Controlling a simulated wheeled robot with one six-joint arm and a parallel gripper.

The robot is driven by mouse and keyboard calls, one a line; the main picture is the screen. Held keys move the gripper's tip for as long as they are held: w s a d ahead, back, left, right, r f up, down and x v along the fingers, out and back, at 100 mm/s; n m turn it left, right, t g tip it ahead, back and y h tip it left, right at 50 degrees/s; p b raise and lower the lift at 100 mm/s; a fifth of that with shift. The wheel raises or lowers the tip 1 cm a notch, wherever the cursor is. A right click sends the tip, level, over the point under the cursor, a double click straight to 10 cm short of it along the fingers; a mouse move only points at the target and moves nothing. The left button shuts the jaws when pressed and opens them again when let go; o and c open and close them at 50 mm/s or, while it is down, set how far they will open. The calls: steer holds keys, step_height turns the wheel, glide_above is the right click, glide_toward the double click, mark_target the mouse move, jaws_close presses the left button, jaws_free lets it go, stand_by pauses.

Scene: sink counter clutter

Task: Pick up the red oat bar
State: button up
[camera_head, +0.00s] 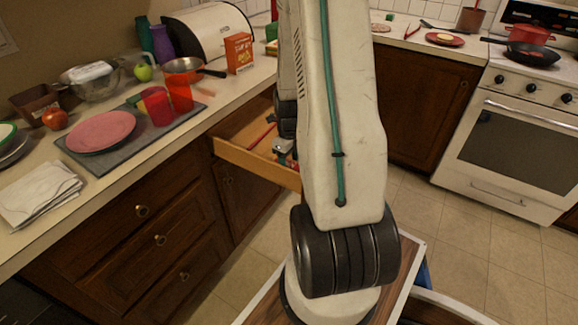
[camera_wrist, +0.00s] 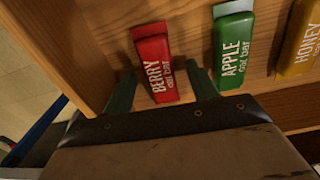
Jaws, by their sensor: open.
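The red oat bar (camera_wrist: 158,66), labelled "BERRY oat bar", lies in a wooden drawer in the wrist view. My gripper (camera_wrist: 162,85) is open, with one green finger on each side of the bar's lower part. A green "APPLE oat bar" (camera_wrist: 233,50) lies just right of the right finger.
A yellow "HONEY oat bar" (camera_wrist: 300,40) lies further right in the drawer. The drawer's wooden wall (camera_wrist: 65,40) is close on the left in the wrist view.

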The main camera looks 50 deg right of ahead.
steer(key=shift+f, duration=0.1)
steer(key=c, duration=1.1)
steer(key=shift+o, duration=0.2)
